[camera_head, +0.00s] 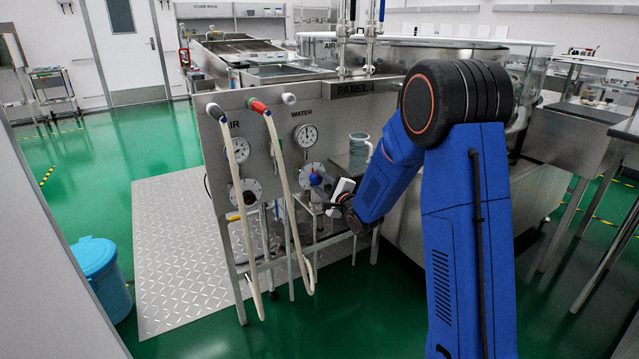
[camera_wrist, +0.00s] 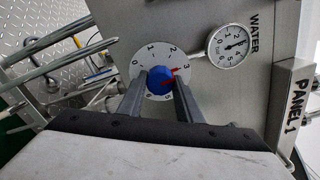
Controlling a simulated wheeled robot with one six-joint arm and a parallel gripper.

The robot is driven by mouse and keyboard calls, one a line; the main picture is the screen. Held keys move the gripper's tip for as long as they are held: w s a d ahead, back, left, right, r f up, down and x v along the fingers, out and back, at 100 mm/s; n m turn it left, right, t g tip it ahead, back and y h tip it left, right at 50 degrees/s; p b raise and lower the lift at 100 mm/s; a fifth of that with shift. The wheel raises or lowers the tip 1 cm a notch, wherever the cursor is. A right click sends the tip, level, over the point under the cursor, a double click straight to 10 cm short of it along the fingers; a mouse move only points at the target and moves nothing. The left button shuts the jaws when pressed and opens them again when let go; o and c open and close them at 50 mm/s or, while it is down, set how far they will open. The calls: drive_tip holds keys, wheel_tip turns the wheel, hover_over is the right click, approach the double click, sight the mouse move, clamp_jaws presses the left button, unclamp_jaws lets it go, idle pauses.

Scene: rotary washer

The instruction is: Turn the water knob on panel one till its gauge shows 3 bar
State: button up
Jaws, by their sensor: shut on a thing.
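Red marks on the knob show near the 3. My gripper (camera_wrist: 158,84) has one finger on each side of the knob and is shut on it; in the head view my gripper (camera_head: 325,188) reaches the knob (camera_head: 315,179) from the right. The water gauge (camera_wrist: 229,44) is beside the dial in the wrist view; its dark needle points right, but the exact value is too small to read surely. The gauge (camera_head: 306,135) is above the knob in the head view.
Panel one (camera_head: 262,140) also has an air gauge (camera_head: 241,149) and an air dial (camera_head: 246,191) at left. Two pale hoses (camera_head: 284,185) hang in front. A metal mug (camera_head: 360,150) is right of the knob. A blue bin (camera_head: 97,270) stands on the floor at left.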

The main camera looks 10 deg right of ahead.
drive_tip(key=shift+d+f+m, duration=0.1)
drive_tip(key=shift+m, duration=0.2)
idle(0.4)
drive_tip(key=o, duration=1)
drive_tip(key=shift+o, duration=0.2)
drive_tip(key=v, duration=1.7)
drive_tip(key=shift+s, duration=0.2)
